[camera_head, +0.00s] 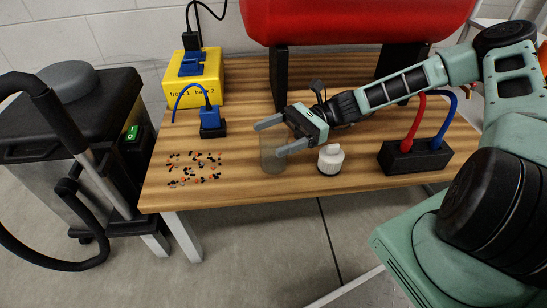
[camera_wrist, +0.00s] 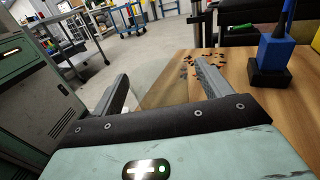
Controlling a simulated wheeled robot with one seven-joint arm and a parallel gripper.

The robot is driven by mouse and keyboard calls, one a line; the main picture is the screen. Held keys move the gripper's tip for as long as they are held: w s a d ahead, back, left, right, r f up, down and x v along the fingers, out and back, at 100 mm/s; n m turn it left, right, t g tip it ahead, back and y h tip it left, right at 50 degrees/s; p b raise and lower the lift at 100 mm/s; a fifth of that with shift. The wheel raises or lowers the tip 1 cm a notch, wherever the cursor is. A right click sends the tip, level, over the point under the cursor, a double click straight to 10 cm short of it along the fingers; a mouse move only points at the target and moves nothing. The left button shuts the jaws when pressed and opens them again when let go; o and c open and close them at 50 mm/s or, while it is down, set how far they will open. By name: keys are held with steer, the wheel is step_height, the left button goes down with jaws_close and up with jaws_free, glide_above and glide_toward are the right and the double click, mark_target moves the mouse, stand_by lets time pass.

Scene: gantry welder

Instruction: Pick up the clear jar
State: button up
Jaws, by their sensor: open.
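The clear jar (camera_head: 271,161) stands upright near the front edge of the wooden table (camera_head: 235,188), left of a white ribbed bottle. My gripper (camera_head: 270,138) is open at the jar's top in the head view, with one finger on the far side and one on the near side. The near finger overlaps the jar's upper right part in the picture; I cannot tell whether it touches.
The white bottle (camera_head: 330,160) stands close to the right of my gripper. A black block with red and blue cables (camera_head: 414,157) is further right. Small scattered pellets (camera_head: 195,168) and a blue plug (camera_head: 211,122) lie left. A red tank (camera_head: 355,22) stands behind.

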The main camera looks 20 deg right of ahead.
steer(key=shift+s+a+b, duration=0.2)
steer(key=shift+a+b, duration=0.35)
steer(key=shift+a, duration=0.9)
steer(key=c, duration=1.1)
